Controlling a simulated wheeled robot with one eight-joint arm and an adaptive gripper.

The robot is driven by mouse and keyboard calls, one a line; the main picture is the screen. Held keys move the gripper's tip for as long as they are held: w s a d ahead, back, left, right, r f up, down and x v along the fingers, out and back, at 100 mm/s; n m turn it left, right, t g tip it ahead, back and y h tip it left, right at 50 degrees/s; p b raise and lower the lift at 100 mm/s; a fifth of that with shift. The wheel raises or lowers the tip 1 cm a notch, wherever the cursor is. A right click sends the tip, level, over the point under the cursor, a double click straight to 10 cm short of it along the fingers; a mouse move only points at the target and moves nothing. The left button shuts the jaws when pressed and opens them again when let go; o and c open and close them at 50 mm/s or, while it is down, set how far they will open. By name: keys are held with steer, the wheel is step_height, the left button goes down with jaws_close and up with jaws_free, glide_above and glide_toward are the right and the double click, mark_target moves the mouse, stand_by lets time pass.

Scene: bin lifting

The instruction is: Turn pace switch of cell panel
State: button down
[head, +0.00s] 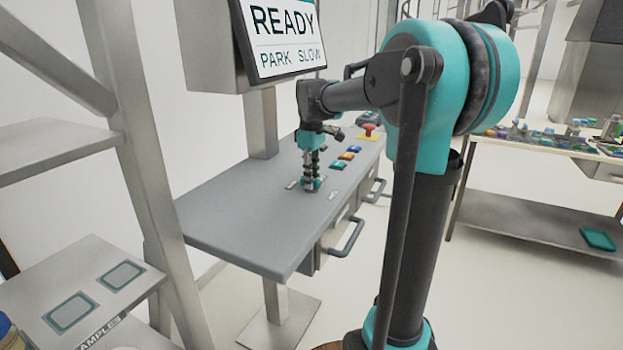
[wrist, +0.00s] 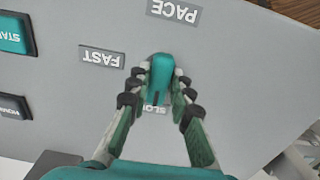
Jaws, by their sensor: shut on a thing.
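The pace switch is a teal knob (wrist: 161,78) on the grey cell panel (wrist: 240,75), seen upside down in the wrist view. The PACE label (wrist: 174,11) is above it, the FAST label (wrist: 101,57) to its left, and the SLOW label (wrist: 155,109) just below it, partly covered. My gripper (wrist: 160,88) is shut on the knob, with a finger on each side. In the head view my gripper (head: 312,183) points down at the panel top (head: 235,215) and hides the knob. The screen (head: 284,35) reads READY, PARK and SLOW.
Several coloured buttons (head: 345,156) and a red emergency stop (head: 368,129) stand on the panel behind my gripper. Handles (head: 347,238) stick out from the panel's front. The panel's near left part is clear.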

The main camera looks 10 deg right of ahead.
stand_by(0.4)
steer(key=c, duration=1.4)
jaws_free()
steer(key=shift+o, duration=0.2)
step_height(320, 180, up, 12)
